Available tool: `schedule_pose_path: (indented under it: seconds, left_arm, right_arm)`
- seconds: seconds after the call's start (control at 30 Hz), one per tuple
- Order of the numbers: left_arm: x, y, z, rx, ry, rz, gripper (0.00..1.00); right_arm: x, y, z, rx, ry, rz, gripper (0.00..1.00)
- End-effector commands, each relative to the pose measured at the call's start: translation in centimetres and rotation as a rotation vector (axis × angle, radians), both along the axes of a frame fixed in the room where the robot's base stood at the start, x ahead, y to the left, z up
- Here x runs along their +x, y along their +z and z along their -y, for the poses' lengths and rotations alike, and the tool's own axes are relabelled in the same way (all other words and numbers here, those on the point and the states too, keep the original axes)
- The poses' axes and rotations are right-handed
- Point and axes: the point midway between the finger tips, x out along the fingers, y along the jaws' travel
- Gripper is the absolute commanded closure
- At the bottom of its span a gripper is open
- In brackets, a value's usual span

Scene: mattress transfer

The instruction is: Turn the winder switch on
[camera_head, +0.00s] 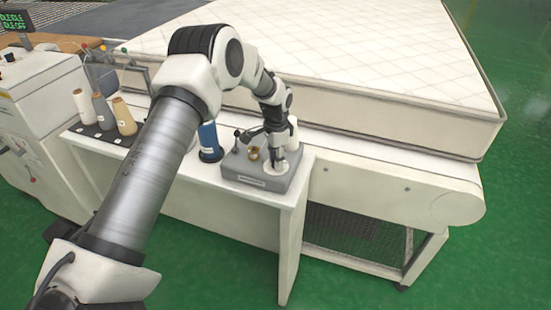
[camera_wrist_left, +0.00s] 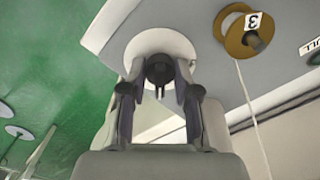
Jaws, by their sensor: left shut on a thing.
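The winder is a grey box (camera_head: 258,182) on the white side table, with a brass-coloured spool on top. The spool (camera_wrist_left: 243,34), marked 3, also shows in the left wrist view, with thread running down from it. My left gripper (camera_head: 279,150) reaches down onto the right part of the winder, over a white round disc (camera_head: 285,168). In the left wrist view, my left gripper (camera_wrist_left: 159,88) is shut on a small dark knob (camera_wrist_left: 159,68) at this disc, which appears to be the winder switch. Its turn position is hidden by the fingers. My right gripper is out of view.
A blue thread cone (camera_head: 209,142) stands left of the winder. Several other cones (camera_head: 103,112) stand further left. A mattress (camera_head: 370,60) lies on the white conveyor (camera_head: 400,180) behind. A dark screen (camera_head: 14,21) at top left shows green text reading IDLE and OFF.

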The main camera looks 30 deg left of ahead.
Motion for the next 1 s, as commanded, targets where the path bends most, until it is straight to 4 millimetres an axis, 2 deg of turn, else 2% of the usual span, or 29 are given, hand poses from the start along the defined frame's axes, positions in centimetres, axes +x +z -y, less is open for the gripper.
schedule_pose_path:
  seconds: [0.03, 0.1, 0.47, 0.57, 0.83, 1.0]
  left_arm:
    - [-0.3, -0.4, 0.1, -0.003, 0.000, -0.009, 0.66]
    - [-0.2, -0.4, 0.1, -0.002, 0.000, -0.007, 0.44]
    - [0.0, 0.4, 0.1, -0.001, 0.001, -0.001, 0.44]
    - [0.1, 1.9, 0.1, -0.001, 0.001, 0.000, 0.44]
    - [0.1, 8.7, 0.2, -0.001, -0.001, -0.001, 0.44]
    - [0.1, 11.3, 0.2, 0.000, -0.001, -0.005, 0.44]
  right_arm:
    - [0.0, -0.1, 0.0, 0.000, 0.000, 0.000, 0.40]
    - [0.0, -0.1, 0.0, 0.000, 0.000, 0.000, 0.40]
    - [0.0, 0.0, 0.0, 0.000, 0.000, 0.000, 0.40]
    - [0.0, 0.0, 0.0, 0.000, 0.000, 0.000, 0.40]
    - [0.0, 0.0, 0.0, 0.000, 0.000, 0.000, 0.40]
    - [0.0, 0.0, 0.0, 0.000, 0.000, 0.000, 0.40]
